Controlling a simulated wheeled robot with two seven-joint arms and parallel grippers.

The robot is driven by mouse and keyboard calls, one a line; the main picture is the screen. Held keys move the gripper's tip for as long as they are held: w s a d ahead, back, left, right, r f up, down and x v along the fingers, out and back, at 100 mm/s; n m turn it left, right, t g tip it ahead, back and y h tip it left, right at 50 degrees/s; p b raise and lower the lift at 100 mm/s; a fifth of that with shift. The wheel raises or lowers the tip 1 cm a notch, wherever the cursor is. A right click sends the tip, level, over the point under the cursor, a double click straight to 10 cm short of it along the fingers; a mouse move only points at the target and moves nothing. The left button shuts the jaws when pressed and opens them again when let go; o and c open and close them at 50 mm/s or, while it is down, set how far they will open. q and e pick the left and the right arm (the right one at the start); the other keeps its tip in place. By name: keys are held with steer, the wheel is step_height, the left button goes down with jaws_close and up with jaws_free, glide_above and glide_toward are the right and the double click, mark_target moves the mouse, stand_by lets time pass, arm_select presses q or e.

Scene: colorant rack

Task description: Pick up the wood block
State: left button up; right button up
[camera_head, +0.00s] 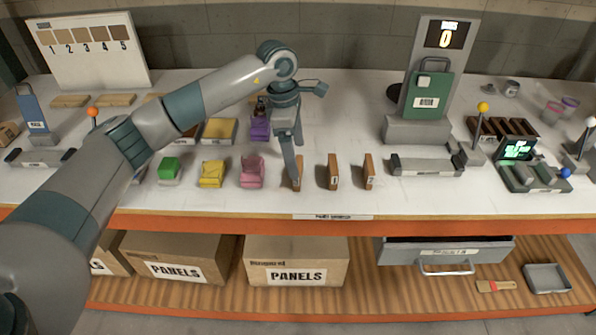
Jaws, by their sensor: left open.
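Three upright wood blocks stand in a row near the front edge of the table: the left block (298,172), the middle block (333,173) and the right block (369,172). My left gripper (293,172) points down at the left block, with its fingers at the block's height and partly covering it. The jaws are open; whether a finger touches the block cannot be told. The middle and right blocks stand clear of the gripper. My right gripper is not in view.
Pink (252,172), yellow (212,174) and green (169,170) pieces stand left of the blocks. A grey fixture (425,166) stands to their right. The table's orange front edge (330,226) is close. Boxes (297,252) and an open drawer (445,242) are below.

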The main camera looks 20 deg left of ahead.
arm_select(q)
steer(key=shift+f, duration=0.1)
steer(key=shift+s+d+f+p, duration=0.1)
steer(key=shift+d+f+p, duration=0.05)
steer(key=shift+f+p, duration=0.4)
steer(key=f+p, duration=0.2)
steer(key=shift+s+d+f, duration=0.1)
steer(key=shift+d+f, duration=0.1)
steer(key=shift+f, duration=0.75)
steer(key=c, duration=1.1)
